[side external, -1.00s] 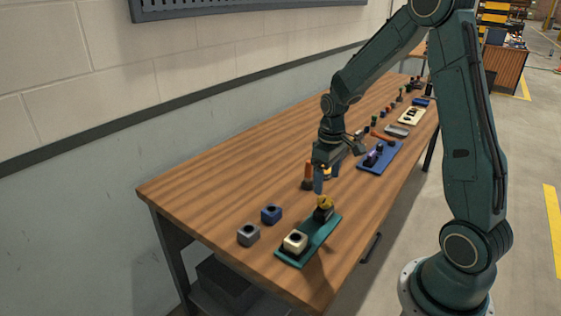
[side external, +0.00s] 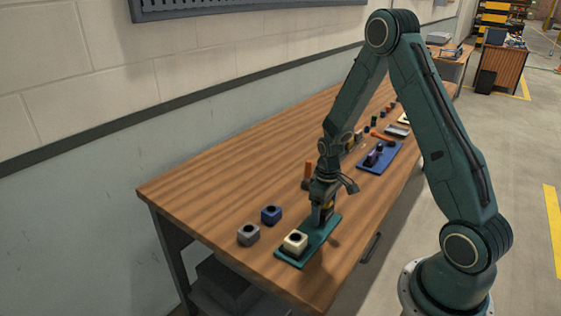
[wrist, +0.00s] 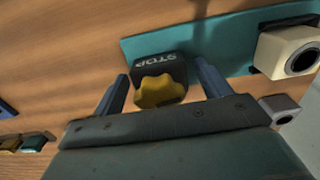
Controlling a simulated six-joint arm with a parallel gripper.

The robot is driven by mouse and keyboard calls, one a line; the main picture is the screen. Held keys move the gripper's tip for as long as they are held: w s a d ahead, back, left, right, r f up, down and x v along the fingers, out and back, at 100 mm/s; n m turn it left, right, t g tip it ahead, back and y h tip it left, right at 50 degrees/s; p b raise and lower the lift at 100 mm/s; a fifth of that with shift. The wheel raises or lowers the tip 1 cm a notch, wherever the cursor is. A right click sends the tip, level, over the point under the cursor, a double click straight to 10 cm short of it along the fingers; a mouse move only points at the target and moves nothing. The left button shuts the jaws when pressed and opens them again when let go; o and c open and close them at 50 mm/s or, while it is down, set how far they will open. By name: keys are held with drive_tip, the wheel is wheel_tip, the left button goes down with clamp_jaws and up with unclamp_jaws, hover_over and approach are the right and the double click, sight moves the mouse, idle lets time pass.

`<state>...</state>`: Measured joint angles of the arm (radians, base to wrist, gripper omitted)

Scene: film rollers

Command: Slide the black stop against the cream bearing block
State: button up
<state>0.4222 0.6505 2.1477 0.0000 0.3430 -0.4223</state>
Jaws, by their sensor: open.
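The black stop (wrist: 158,66), lettered STOP and topped by a yellow star knob (wrist: 162,92), stands on the teal plate (wrist: 125,46). The cream bearing block (wrist: 285,52), with a dark round bore, is on the same plate, to the right in the wrist view. A gap of bare plate separates stop and block. My gripper (wrist: 161,72) is open, with one finger on each side of the stop; contact is unclear. In the side external view, my gripper (side external: 322,218) is down over the plate and mostly hides the stop, with the cream bearing block (side external: 295,242) nearer the camera.
A blue block (side external: 271,214) and a grey block (side external: 248,235) stand left of the plate. An orange-handled tool (side external: 307,170) stands just behind my gripper. A blue plate (side external: 395,152) with parts lies farther back. The table's near left is clear.

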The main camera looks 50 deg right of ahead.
drive_tip(key=shift+f, duration=0.1)
drive_tip(key=c, duration=1.4)
drive_tip(key=shift+a, duration=2.35)
drive_tip(key=o, duration=1.4)
wheel_tip(320, 180, up, 14)
